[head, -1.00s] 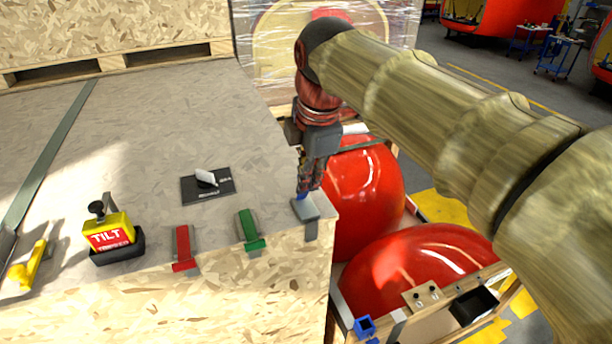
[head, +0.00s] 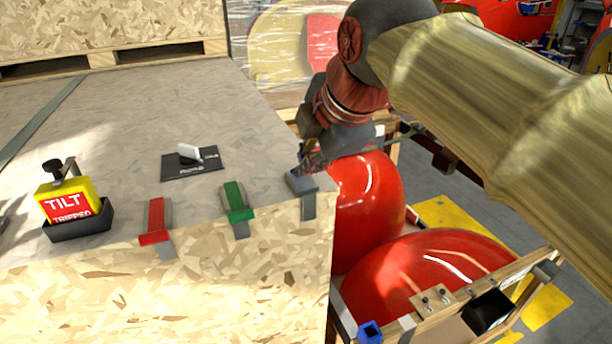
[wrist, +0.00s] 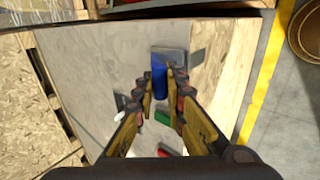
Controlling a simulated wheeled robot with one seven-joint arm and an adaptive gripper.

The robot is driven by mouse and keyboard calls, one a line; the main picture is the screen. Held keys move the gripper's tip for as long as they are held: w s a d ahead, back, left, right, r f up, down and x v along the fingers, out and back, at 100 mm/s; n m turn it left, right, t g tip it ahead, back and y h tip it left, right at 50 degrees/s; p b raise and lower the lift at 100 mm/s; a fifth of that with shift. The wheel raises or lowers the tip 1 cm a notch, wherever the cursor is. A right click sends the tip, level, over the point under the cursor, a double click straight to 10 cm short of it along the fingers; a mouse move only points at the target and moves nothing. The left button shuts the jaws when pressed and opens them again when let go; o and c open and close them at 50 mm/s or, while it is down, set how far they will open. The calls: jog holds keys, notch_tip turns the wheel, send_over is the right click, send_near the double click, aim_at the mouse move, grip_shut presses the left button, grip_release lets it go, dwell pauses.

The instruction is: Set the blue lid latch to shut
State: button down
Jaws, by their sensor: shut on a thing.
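The blue lid latch (wrist: 159,74) shows in the wrist view as a blue bar between my fingertips, beside a grey plate. In the head view its grey plate (head: 301,184) sits at the crate lid's right front corner, with a strap over the front edge. Most of the blue bar is hidden there by my fingers. My gripper (head: 308,167) is shut on the blue bar, low at the lid. The fingertips also show in the wrist view (wrist: 163,82).
A green latch (head: 237,201) and a red latch (head: 155,221) lie left along the front edge. Behind them is a black plate with a white lever (head: 190,153). A yellow TILT indicator (head: 66,203) stands far left. Red nosecones (head: 367,205) stand close right of the crate.

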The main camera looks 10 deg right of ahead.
jog(key=s+f+t+b, duration=0.1)
jog(key=t+b, duration=0.1)
jog(key=b, duration=0.4)
jog(key=f+t+y+b, duration=0.1)
jog(key=f+t+b, duration=0.1)
jog(key=b, duration=0.4)
jog(key=s+f+t+b, duration=0.1)
jog(key=f+t+b, duration=0.1)
jog(key=b, duration=0.5)
jog(key=shift+s+d+f+y, duration=0.25)
jog(key=shift+s+d+y, duration=0.05)
jog(key=shift+d+y, duration=0.1)
jog(key=shift+f+b, duration=0.35)
jog(key=shift+b, duration=0.7)
jog(key=shift+f, duration=0.25)
jog(key=c, duration=2.3)
grip_release()
jog(key=o, duration=0.4)
jog(key=shift+s+r, duration=0.1)
jog(key=shift+r, duration=0.05)
jog(key=v, duration=1.2)
jog(key=shift+s+f, duration=0.1)
jog(key=shift+f, duration=0.15)
